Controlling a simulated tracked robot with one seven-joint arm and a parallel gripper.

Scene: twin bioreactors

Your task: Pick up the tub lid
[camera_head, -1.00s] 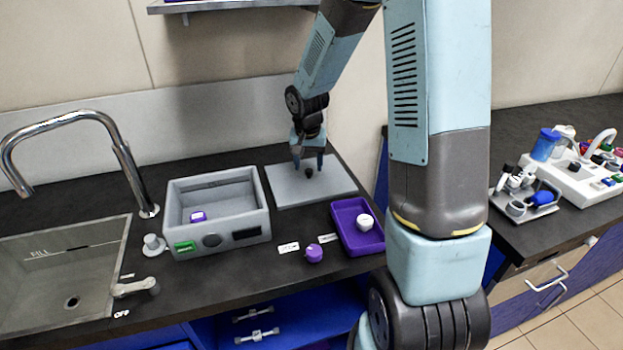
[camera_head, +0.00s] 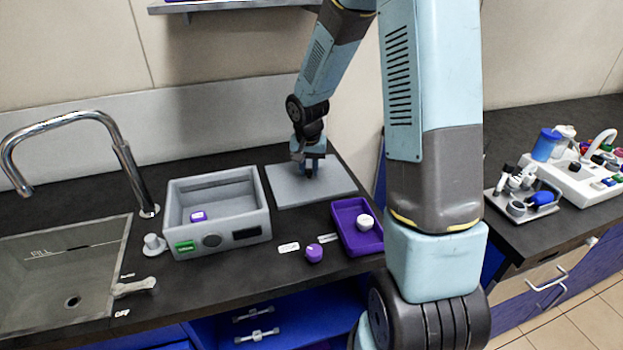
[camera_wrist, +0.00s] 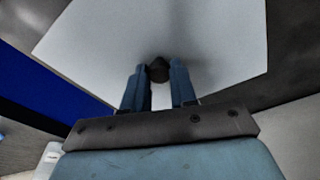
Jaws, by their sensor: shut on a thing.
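The tub lid (camera_head: 284,196) is a flat grey slab lying on the dark counter, right of the open grey tub. It also shows in the wrist view (camera_wrist: 100,45) as a pale plate. A small dark knob (camera_wrist: 158,69) stands on it. My gripper (camera_head: 312,171) is down at the lid, and its two blue fingers (camera_wrist: 158,78) are shut on the knob from both sides. In the head view the fingers hide the knob. The lid looks flat on the counter; I cannot see a gap under it.
The grey tub (camera_head: 245,228) holds a small purple-and-white object (camera_head: 198,216). A purple tray (camera_head: 343,215) with a white-capped item (camera_head: 365,222) and a purple knob (camera_head: 314,253) lie in front of the lid. A sink with a tall faucet (camera_head: 125,150) is at left.

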